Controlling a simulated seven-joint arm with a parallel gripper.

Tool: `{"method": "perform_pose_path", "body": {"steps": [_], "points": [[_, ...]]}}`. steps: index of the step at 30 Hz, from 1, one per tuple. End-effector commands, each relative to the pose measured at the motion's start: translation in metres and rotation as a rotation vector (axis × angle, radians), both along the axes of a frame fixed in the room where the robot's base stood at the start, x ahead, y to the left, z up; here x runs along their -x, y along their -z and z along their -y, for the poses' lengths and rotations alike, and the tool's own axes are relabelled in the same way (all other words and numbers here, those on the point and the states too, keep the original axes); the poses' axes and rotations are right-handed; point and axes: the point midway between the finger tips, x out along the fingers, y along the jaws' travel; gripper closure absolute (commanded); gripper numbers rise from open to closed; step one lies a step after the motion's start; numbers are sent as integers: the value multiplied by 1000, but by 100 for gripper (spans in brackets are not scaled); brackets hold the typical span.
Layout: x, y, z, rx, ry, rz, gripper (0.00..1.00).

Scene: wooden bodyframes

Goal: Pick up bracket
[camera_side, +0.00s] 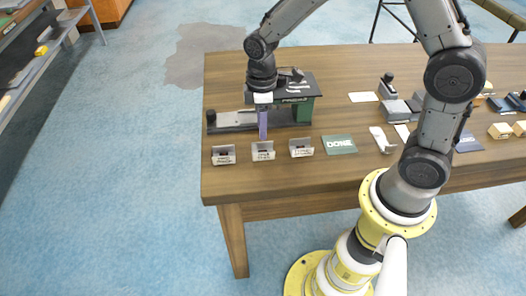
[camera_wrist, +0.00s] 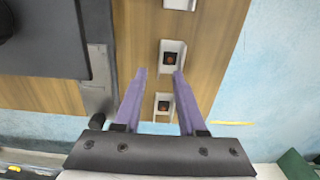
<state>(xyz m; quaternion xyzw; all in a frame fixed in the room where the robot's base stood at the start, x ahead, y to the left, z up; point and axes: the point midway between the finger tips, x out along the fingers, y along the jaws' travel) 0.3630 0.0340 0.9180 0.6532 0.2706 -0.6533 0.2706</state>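Three small light-grey brackets stand in a row along the table's front edge: a left one (camera_side: 223,158), a middle one (camera_side: 263,154) and a right one (camera_side: 301,151). Each has upright sides and a dark spot inside. In the wrist view one bracket (camera_wrist: 181,47) lies just beyond my fingertips and another (camera_wrist: 155,113) shows between my fingers. A third (camera_wrist: 180,4) is cut off at the top edge. My gripper (camera_wrist: 160,73) has two purple fingers, spread apart with nothing held. In the side view my gripper (camera_side: 263,136) points down, appearing just behind the middle bracket.
A dark-topped machine (camera_side: 298,92) with a grey bar stands close behind my gripper. A green DONE mat (camera_side: 339,145) lies right of the brackets. Grey blocks (camera_side: 394,109), cards and wooden blocks (camera_side: 500,131) fill the right side. The front-left table edge is near the brackets.

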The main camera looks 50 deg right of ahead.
Motion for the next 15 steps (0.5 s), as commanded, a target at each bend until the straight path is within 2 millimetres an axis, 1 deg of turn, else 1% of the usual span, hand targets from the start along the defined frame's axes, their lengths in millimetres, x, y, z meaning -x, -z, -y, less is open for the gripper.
{"method": "perform_pose_path", "body": {"steps": [2,9,12,15], "points": [[1,7,0,0,0,-3,60],[1,40,1,1,0,-4,60],[0,49,1,1,0,-2,60],[0,52,1,0,0,0,60]]}}
